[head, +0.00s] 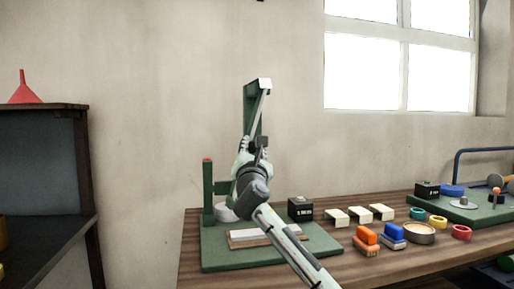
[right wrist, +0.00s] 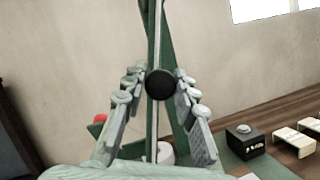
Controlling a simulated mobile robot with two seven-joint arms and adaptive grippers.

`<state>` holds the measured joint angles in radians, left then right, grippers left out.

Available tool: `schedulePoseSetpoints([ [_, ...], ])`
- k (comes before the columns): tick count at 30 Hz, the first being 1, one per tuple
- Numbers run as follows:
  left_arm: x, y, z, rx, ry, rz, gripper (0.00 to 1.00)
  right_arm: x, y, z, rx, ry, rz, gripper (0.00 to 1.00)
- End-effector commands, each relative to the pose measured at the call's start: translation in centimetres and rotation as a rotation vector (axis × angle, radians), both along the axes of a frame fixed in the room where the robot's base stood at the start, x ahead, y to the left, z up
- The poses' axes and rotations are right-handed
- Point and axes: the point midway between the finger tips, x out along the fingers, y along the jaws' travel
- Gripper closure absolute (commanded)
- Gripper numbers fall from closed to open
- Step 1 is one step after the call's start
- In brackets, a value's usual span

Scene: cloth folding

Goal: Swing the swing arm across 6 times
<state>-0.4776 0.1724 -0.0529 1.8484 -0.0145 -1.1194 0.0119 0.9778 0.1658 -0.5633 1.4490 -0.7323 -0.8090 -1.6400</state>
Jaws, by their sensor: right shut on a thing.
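The swing arm (head: 257,113) is a thin grey rod hanging from the white-capped top of a green post (head: 248,98) in the head view. In the right wrist view the rod (right wrist: 156,45) runs down past a round black knob (right wrist: 160,83). My right gripper (head: 254,151) is shut on the swing arm at the knob, with one finger on each side, as the wrist view also shows. The rod hangs slightly tilted. My right forearm hides part of the green base (head: 222,258). My left gripper is not in view.
A shorter green post with a red top (head: 208,185) stands at left, near a white round piece (head: 225,212). A black box (head: 300,209) stands to the right. White blocks (head: 358,213), orange and blue pieces and rings lie further right on the wooden table (head: 390,262).

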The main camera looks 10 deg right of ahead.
Motion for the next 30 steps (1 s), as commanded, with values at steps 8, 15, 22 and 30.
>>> schedulePoseSetpoints([
  [8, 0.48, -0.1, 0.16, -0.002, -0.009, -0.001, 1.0, -0.04, 0.29, 0.15, 0.011, -0.002, 0.005, 1.0],
  [15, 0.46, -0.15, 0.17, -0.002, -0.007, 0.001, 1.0, -0.05, 0.32, 0.19, 0.01, -0.002, 0.007, 0.6],
  [22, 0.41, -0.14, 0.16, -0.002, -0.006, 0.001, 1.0, -0.03, 0.19, 0.14, 0.009, -0.002, 0.003, 0.51],
  [30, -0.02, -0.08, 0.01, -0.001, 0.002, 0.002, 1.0, -0.98, 0.36, -0.32, 0.008, -0.001, 0.003, 0.51],
])
